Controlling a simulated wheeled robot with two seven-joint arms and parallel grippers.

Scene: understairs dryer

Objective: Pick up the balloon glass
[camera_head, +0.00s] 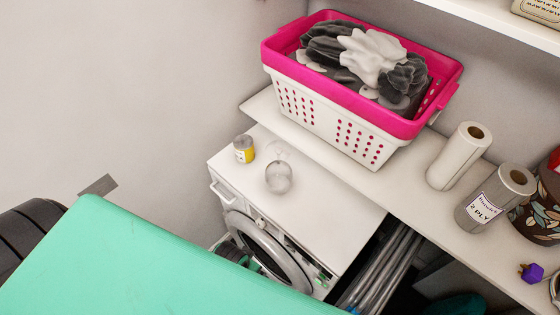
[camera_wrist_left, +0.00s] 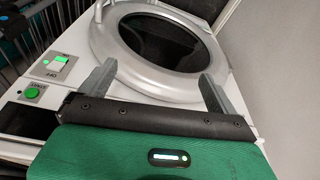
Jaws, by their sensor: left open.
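My right gripper is not in view.
A small yellow-labelled jar (camera_head: 244,149) stands left of the glass. A pink and white laundry basket (camera_head: 335,125) with clothes sits on the shelf behind. Paper rolls (camera_head: 458,157) stand at the right. The dryer top (camera_head: 325,215) is clear in front of and right of the glass.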

